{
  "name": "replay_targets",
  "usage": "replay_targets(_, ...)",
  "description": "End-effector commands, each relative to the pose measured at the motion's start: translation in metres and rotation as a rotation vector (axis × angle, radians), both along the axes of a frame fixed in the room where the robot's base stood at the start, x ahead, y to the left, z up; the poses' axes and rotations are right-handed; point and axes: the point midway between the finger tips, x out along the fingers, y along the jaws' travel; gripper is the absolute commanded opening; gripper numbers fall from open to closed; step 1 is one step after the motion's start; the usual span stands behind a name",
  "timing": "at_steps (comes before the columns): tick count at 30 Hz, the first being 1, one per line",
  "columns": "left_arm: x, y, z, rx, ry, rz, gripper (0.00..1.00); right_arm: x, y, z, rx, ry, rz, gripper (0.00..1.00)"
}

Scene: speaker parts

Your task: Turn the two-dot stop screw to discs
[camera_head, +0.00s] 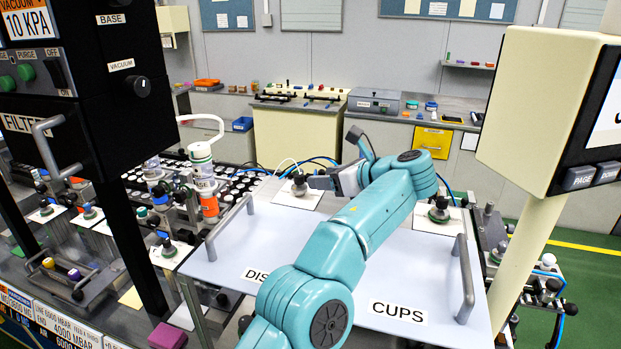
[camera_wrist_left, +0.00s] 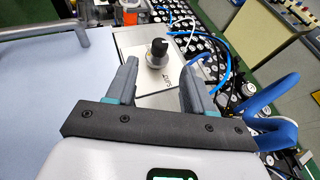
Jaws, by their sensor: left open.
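A stop screw with a dark knob (camera_head: 298,185) stands on a small pale plate (camera_head: 290,200) at the back left of the board. In the left wrist view the knob (camera_wrist_left: 157,52) stands upright just beyond my fingertips, roughly centred between them. Its plate (camera_wrist_left: 140,98) carries a small label I cannot read. My left gripper (camera_head: 314,182) is open and empty beside the knob; its two fingers also show in the left wrist view (camera_wrist_left: 158,75). A second dark knob (camera_head: 438,210) stands on a pale plate at the board's right. I cannot make out dots on either knob.
The pale board (camera_head: 240,240) has a partly hidden "DIS" label (camera_head: 268,273), a "CUPS" label (camera_head: 398,311) and grey handles (camera_head: 464,280). A cream display box (camera_head: 540,110) overhangs the right. Blue tubes (camera_wrist_left: 265,95) run beside the gripper.

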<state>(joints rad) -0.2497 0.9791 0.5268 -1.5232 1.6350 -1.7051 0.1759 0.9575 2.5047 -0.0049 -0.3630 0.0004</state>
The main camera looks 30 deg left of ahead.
Motion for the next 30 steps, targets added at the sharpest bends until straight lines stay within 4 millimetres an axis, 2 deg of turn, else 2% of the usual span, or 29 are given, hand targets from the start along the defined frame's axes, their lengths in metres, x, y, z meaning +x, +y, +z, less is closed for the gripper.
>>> replay_targets(3,-0.003,-0.021,0.008,0.000,-0.002,-0.001,0.52,0.000,0.000,0.000,0.000,0.000,0.000,0.43)
replay_targets(7,-0.007,-0.032,0.013,0.000,-0.001,0.001,0.52,0.000,0.000,0.000,0.000,0.000,0.000,0.43)
replay_targets(19,-0.007,-0.035,0.016,0.003,-0.003,0.000,0.52,0.000,0.000,-0.001,0.000,0.000,0.000,0.43)
replay_targets(23,-0.001,-0.006,0.034,0.071,-0.074,-0.039,0.52,0.000,0.000,-0.010,0.000,0.000,0.000,0.43)
replay_targets(27,0.007,0.051,0.079,0.235,-0.232,-0.194,0.52,0.000,0.000,-0.028,0.000,0.000,0.000,0.43)
replay_targets(30,0.004,0.079,0.103,0.336,-0.320,-0.375,0.52,0.000,0.000,-0.041,0.000,0.000,0.000,0.43)
